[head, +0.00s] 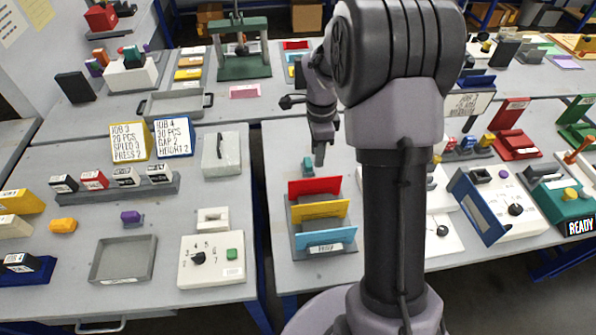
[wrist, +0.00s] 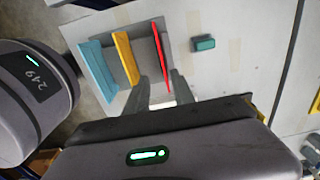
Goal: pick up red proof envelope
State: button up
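The red proof envelope (head: 313,187) stands upright in the back slot of a grey rack (head: 296,241), behind a yellow envelope (head: 320,210) and a blue one (head: 325,237). My gripper (head: 319,159) points down above and just behind the red envelope in the head view. In the wrist view, the two fingers of my gripper (wrist: 163,78) are apart, and the near end of the red envelope (wrist: 160,55) appears between their tips. The yellow (wrist: 125,58) and blue (wrist: 97,68) envelopes show left of it. Whether the fingers touch the envelope, I cannot tell.
A small teal block (head: 307,166) lies behind the rack; the wrist view shows it too (wrist: 204,43). A white control box (head: 212,261) and a grey tray (head: 123,260) are on the left table. A blue-and-white machine (head: 492,205) stands right. A gap separates the two front tables.

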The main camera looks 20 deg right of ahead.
jog(key=b, duration=0.3)
send_near(315, 186)
notch_tip(315, 186, down, 5)
jog(key=f+b, duration=0.2)
jog(key=f, duration=0.3)
jog(key=shift+w+f+b, duration=0.2)
jog(key=shift+b, duration=0.15)
jog(key=shift+r, duration=0.1)
grip_shut()
